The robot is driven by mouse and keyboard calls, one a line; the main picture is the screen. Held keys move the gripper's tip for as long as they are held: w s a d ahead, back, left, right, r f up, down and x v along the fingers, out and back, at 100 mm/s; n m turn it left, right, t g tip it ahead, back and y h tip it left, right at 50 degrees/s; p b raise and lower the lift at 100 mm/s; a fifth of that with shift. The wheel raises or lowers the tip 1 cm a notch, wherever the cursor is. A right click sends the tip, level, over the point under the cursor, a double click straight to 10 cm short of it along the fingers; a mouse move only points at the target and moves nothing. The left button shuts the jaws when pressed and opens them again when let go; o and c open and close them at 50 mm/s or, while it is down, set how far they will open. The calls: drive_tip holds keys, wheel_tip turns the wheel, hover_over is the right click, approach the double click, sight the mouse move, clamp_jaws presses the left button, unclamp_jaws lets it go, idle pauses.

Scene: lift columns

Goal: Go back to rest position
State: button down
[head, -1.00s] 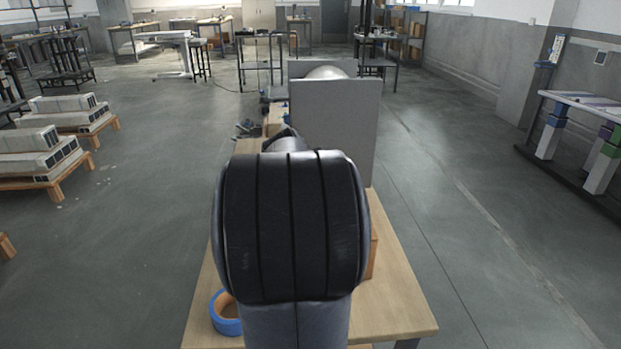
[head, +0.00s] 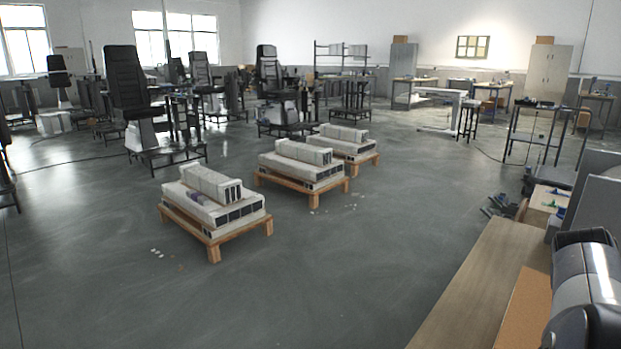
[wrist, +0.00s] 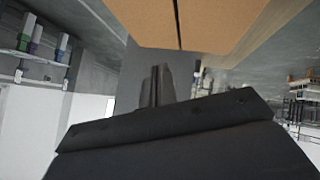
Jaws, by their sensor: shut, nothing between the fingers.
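My gripper (wrist: 158,82) shows in the wrist view as two dark fingers pressed together, with nothing between them. A grey panel (wrist: 133,72) is behind the fingers. A brown cardboard surface with a dark seam (wrist: 190,22) fills the top of the wrist view, apart from the fingers. In the head view only part of my arm (head: 585,290) shows at the lower right, over the wooden bench (head: 478,300). My gripper is outside the head view.
Grey panels (head: 592,205) stand at the bench's far end. A brown box (head: 525,312) sits beside my arm. Pallets with stacked light columns (head: 215,205) stand on the floor to the left, with chairs (head: 130,90) behind. The floor between pallets and bench is open.

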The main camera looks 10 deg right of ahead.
drive_tip(key=w+d+f+b, duration=0.1)
drive_tip(key=f, duration=0.2)
drive_tip(key=w+d+f+b, duration=0.1)
drive_tip(key=d+f, duration=0.1)
drive_tip(key=w+d+f+b, duration=0.1)
drive_tip(key=w+d+f, duration=0.1)
drive_tip(key=f, duration=0.1)
drive_tip(key=shift+f, duration=0.35)
drive_tip(key=shift+w+a+f+b, duration=0.1)
drive_tip(key=shift+f+b, duration=1)
drive_tip(key=shift+f, duration=0.1)
